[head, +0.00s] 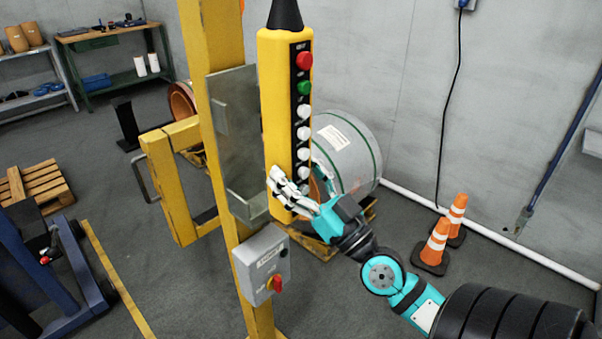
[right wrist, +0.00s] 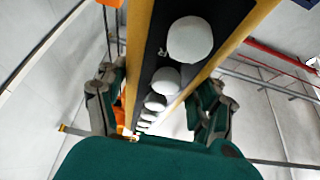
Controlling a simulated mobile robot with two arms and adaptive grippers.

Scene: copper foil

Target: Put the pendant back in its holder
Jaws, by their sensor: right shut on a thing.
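The yellow pendant (head: 275,110), with a red button, a green button and several white buttons, hangs upright in the head view. My right gripper (head: 293,190) is shut on its lower end. In the right wrist view the fingers of my right gripper (right wrist: 158,112) are on both sides of the pendant (right wrist: 139,50), with its button face in view. The grey metal holder (head: 232,150) is fixed to the yellow post, just left of the pendant. The pendant is outside it and partly overlaps its right edge; the gap in depth is hard to tell. My left gripper is not in view.
The yellow post (head: 200,60) carries a grey switch box (head: 262,262) with a red knob below the holder. A large grey coil (head: 345,150) on a pallet stands behind the pendant. Orange cones (head: 436,245) stand at the right.

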